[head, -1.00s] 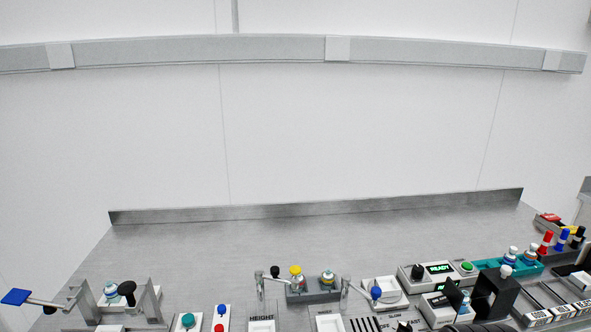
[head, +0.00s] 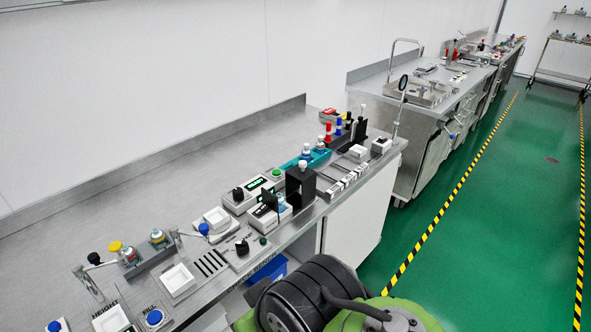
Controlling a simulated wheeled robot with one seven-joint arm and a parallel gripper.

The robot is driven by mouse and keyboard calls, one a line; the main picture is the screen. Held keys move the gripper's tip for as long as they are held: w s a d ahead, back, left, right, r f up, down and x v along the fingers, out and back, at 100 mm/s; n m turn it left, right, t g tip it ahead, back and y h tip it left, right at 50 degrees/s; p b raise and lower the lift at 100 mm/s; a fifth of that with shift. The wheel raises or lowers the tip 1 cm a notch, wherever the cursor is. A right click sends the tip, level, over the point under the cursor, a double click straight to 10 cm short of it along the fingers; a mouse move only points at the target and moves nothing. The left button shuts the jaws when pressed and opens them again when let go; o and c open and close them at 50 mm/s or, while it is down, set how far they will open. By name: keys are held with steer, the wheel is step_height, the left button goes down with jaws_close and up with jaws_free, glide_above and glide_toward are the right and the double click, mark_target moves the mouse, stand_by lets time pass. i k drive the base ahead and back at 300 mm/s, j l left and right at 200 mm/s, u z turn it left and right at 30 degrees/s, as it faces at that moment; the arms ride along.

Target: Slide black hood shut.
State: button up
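A black hood (head: 301,187) stands upright near the front edge of the steel bench, right of centre in the head view. It has a white knob (head: 302,163) on top. It sits at the right end of a small white device with a green display (head: 262,212). A small blue-and-white bottle (head: 281,204) stands just left of the hood, and a thin black panel (head: 268,199) is beside the bottle. The bottle is not covered by the hood. My gripper is not in view; only a dark and green part of my own body shows at the bottom.
A teal rack with bottles (head: 318,158) stands behind the hood. Another white device with a knob (head: 240,193) is behind to the left. A green floor aisle (head: 470,230) is open at right.

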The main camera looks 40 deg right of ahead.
mark_target(300, 175)
steer(key=i+l+z, duration=0.2)
steer(key=z, duration=0.15)
steer(key=i+l+z, duration=0.5)
steer(key=z, duration=0.2)
